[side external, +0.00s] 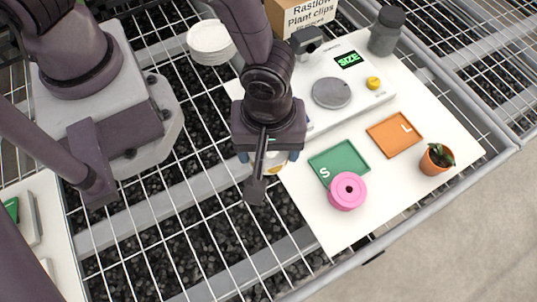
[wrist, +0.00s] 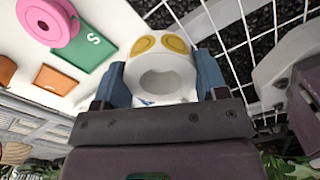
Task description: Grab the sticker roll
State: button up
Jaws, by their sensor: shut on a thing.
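The sticker roll (wrist: 160,68) is a white roll with a wide round hole and yellow round stickers on its outside. In the wrist view my gripper (wrist: 164,80) has a blue finger on each side of it and is shut on it. In the side external view my gripper (side external: 262,160) points down over the wire bench, left of the white board. Only a small part of the roll (side external: 277,157) shows there; the rest is hidden behind my gripper.
The white board (side external: 320,225) carries a pink roll (side external: 347,194), green S tray (side external: 336,158), orange L tray (side external: 394,134), potted plant (side external: 436,160), device with a round plate (side external: 332,93) and grey bottle (side external: 386,32). White stacked dishes (side external: 210,42) and a cardboard box (side external: 300,14) stand behind.

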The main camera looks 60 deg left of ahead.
notch_tip(320, 180, up, 3)
jog(key=shift+f, duration=0.2)
dwell(0.4)
